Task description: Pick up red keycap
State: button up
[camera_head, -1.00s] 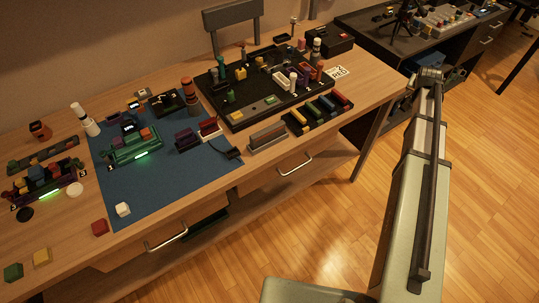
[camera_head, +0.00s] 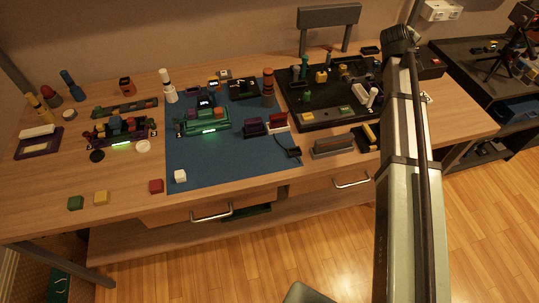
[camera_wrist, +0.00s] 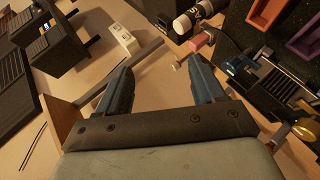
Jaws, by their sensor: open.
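The red keycap (camera_head: 156,186) is a small square block near the front edge of the wooden table, just left of the blue mat (camera_head: 225,165). A white keycap (camera_head: 180,176) lies to its right on the mat corner. A yellow keycap (camera_head: 101,198) and a green keycap (camera_head: 76,203) lie to its left. My gripper (camera_wrist: 162,68) shows in the wrist view, with its two blue fingers apart and nothing between them. I do not make out the gripper in the head view. My arm is at the right there, far from the red keycap.
A black board (camera_head: 323,119) with several parts fills the table's right side, partly behind my arm. A green-lit device (camera_head: 203,122) stands on the mat, and another lit device (camera_head: 119,131) stands left of it.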

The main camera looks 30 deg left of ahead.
jog(key=s+a+r+n+y, duration=0.2)
jog(key=s+a, duration=0.7)
jog(key=a, duration=0.5)
jog(key=s+a+r+n+y, duration=0.1)
jog(key=s+a+r+n, duration=0.1)
jog(key=s+a, duration=0.9)
jog(key=m+g+y, duration=0.3)
jog(key=m+g, duration=0.4)
jog(key=g, duration=0.2)
send_over(155, 185)
jog(key=s+d, duration=0.4)
notch_tip(155, 185, down, 9)
jog(key=shift+w+x, duration=0.2)
jog(key=shift+x, duration=6.25)
jog(key=shift+d, duration=0.1)
jog(key=shift+c, duration=0.2)
